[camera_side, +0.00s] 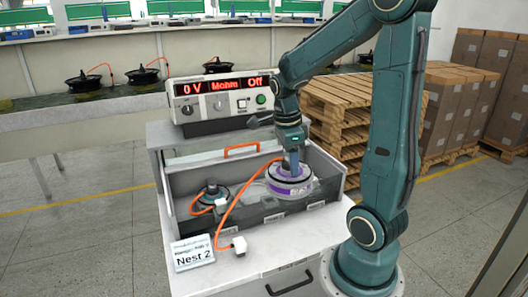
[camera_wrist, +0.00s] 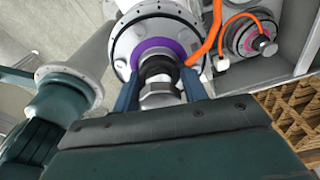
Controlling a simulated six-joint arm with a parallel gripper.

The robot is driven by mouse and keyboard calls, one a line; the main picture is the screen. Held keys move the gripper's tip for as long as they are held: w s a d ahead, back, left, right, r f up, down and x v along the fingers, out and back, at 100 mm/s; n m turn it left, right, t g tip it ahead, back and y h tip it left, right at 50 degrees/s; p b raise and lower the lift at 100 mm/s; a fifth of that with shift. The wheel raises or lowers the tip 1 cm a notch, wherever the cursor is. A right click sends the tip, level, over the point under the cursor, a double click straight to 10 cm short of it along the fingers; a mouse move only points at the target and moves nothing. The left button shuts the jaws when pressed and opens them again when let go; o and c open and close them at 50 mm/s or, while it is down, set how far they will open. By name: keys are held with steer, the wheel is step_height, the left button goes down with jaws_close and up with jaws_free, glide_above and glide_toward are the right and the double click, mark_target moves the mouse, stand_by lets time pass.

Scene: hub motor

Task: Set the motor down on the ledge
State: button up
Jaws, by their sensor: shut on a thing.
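The motor (camera_side: 290,187) is a silver disc with a purple ring, in the right part of the grey test box. My gripper (camera_side: 291,160) points down over it and is shut on its central shaft. In the wrist view the motor (camera_wrist: 125,45) shows between the two blue fingers (camera_wrist: 160,88), which grip the dark and silver shaft. An orange cable runs from the motor to a white plug (camera_side: 239,246) on the white front ledge (camera_side: 300,232). I cannot tell whether the motor touches the box floor.
A dark round fixture (camera_side: 211,193) with an orange cable sits at the box's left, and the box (camera_side: 325,165) has low walls. A "Nest 2" sign (camera_side: 193,252) stands front left. The tester (camera_side: 222,98) reads "0 V" and "Off" behind. The front ledge's right part is clear.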

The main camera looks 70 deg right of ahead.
mark_target(284, 186)
step_height(284, 186, down, 16)
stand_by(1.1)
steer(key=shift+f, duration=0.25)
steer(key=shift+f, duration=1.7)
steer(key=shift+f, duration=0.15)
steer(key=o, duration=1.3)
steer(key=shift+c, duration=0.2)
steer(key=shift+w+a+r, duration=0.15)
steer(key=shift+w+r, duration=0.05)
steer(key=shift+r, duration=1.85)
steer(key=shift+w+a+r, duration=0.1)
steer(key=shift+w+r, duration=0.1)
steer(key=shift+r, duration=1.8)
steer(key=shift+w+a+r, duration=0.15)
steer(key=shift+w+r, duration=0.05)
steer(key=shift+r, duration=1.85)
